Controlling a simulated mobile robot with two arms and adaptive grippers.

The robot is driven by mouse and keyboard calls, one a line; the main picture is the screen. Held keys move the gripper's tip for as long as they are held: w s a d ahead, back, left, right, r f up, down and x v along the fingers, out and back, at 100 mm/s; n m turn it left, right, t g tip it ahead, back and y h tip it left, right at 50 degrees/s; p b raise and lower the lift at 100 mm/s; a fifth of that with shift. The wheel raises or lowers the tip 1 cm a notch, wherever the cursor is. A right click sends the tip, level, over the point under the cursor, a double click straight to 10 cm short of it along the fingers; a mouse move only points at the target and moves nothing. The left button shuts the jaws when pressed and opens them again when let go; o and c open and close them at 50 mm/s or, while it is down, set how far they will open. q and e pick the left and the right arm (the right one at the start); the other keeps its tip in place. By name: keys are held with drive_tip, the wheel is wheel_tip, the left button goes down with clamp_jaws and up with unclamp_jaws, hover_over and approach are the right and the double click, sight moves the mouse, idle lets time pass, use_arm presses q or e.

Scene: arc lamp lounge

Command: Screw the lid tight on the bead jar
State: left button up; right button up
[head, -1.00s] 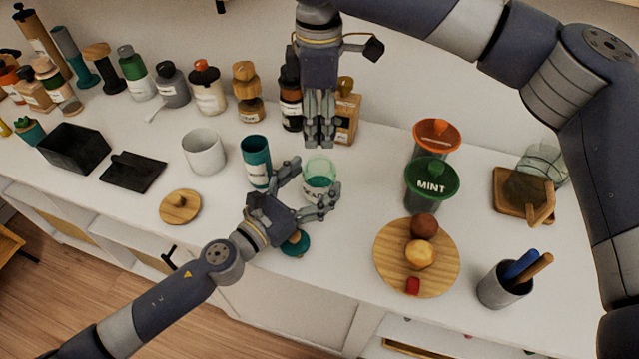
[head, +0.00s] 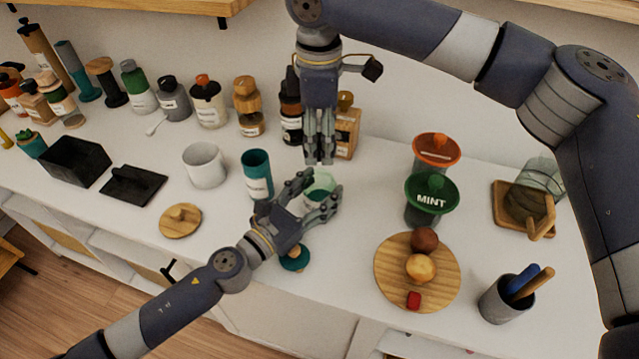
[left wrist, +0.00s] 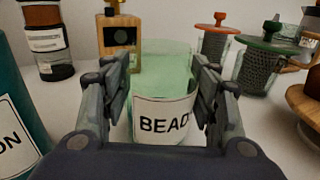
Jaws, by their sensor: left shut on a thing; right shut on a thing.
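The bead jar (head: 318,184) is a pale green translucent jar standing upright on the white counter. In the left wrist view the jar (left wrist: 163,85) shows a label reading "BEAD", and no lid shows on it. My left gripper (head: 325,194) is shut on its sides; its fingers flank it in the wrist view (left wrist: 165,98). My right gripper (head: 319,160) points down just above and behind the jar, fingers together; what it grips is hidden. A teal round lid-like piece with a knob (head: 295,258) lies on the counter below my left gripper.
A teal canister (head: 257,174) stands close left of the jar. Bottles (head: 291,112) stand behind. Right are the green-lidded mint jar (head: 430,195), a round wooden board (head: 388,275) and a pen cup (head: 503,298). A wooden lid (head: 180,221) and white mug (head: 204,165) lie left.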

drive_tip(key=shift+f, duration=2.15)
drive_tip(key=shift+f, duration=0.9)
drive_tip(key=shift+f, duration=0.55)
